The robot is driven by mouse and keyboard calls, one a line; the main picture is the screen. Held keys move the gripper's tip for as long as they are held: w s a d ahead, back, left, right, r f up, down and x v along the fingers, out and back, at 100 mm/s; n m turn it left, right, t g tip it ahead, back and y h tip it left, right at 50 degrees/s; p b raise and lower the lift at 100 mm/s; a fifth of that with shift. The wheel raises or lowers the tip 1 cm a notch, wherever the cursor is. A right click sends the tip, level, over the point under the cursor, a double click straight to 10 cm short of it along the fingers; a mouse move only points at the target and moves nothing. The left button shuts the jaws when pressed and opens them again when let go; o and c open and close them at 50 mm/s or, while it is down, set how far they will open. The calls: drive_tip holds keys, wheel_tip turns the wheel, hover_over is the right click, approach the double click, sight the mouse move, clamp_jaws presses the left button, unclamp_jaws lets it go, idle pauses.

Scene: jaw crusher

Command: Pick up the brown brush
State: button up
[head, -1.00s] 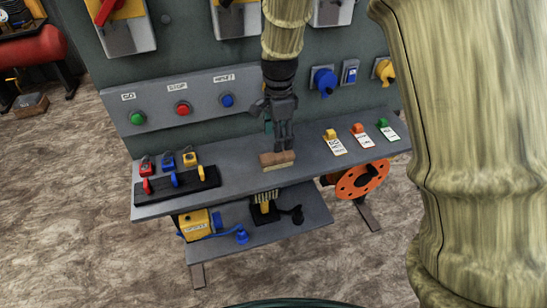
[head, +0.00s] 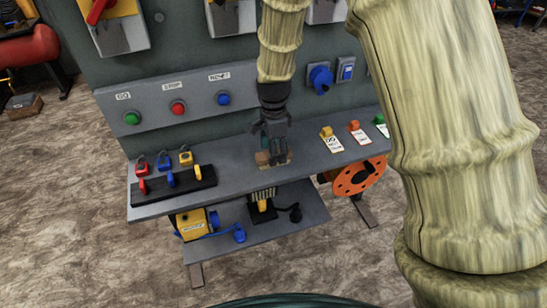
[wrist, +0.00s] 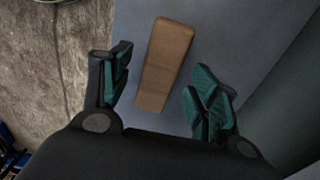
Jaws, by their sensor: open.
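The brown brush (head: 262,159) lies on the grey shelf (head: 225,160) below the row of push buttons. My gripper (head: 273,156) is right above it in the head view and hides much of it. In the wrist view the brush (wrist: 165,62) shows as a long brown block lying lengthwise between the two green-padded fingers of my open gripper (wrist: 160,88). There is a gap on both sides, and neither finger appears to touch it. The height between fingertips and brush is hard to tell.
Tags with yellow and orange locks (head: 331,139) lie to the right. The panel with push buttons (head: 178,108) rises behind. An orange reel (head: 358,178) is below right.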

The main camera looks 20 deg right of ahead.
drive_tip(key=shift+f, duration=1.4)
drive_tip(key=c, duration=1.2)
drive_tip(key=shift+o, duration=0.2)
drive_tip(key=shift+r, duration=0.1)
drive_tip(key=shift+r, duration=0.9)
drive_tip(key=shift+s+r, duration=0.2)
drive_tip(key=shift+r, duration=0.65)
drive_tip(key=s+r+b, duration=0.1)
drive_tip(key=s, duration=1.4)
drive_tip(key=shift+s+a+r, duration=0.15)
drive_tip(key=shift+s, duration=0.2)
